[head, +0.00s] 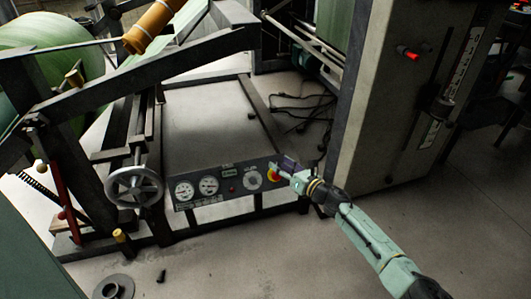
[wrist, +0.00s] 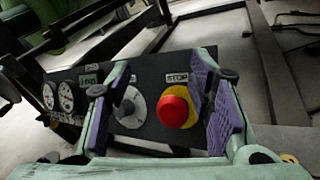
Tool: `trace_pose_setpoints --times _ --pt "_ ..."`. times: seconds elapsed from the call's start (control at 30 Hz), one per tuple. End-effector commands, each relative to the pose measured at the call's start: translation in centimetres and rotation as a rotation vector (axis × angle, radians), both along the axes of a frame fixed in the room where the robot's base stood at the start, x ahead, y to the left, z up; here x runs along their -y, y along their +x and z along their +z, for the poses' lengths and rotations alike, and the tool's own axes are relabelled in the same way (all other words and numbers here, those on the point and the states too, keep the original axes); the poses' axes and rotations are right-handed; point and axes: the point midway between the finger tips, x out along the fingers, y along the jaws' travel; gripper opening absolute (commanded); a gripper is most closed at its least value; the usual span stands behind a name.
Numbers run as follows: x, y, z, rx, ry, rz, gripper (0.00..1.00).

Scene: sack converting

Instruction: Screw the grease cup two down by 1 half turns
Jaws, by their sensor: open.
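No part is clearly marked as grease cup two, and I cannot tell which fitting it is. Small brass-coloured caps show in the head view, one low by the frame's foot (head: 120,237) and one at the upper left (head: 73,78). My gripper (head: 283,166) is at the right end of the control panel, well to the right of both caps. In the wrist view my gripper (wrist: 160,90) is open, its purple-padded fingers apart. Between them show a grey selector knob (wrist: 130,106) and a red stop button (wrist: 174,109); contact cannot be told.
The control panel (head: 220,188) carries gauges and a dial. A spoked handwheel (head: 135,187) stands to its left, below dark frame beams. A tall grey cabinet (head: 400,100) rises to the right. Cables (head: 305,110) lie on the floor behind. The front floor is mostly clear.

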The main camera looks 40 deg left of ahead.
Motion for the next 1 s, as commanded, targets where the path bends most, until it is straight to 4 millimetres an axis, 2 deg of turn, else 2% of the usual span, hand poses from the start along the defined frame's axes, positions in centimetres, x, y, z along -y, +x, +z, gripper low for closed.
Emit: trace_pose_setpoints --times 0.2,0.4,0.6,1.0 --pt "-3.0 -1.7 3.2 -0.045 0.064 0.029 0.48" --pt "-4.8 -2.8 5.4 -0.079 0.109 0.047 0.48" --pt "-5.6 -3.3 6.4 -0.097 0.131 0.056 0.48" --pt "-6.1 -3.7 6.9 -0.104 0.141 0.063 0.48"
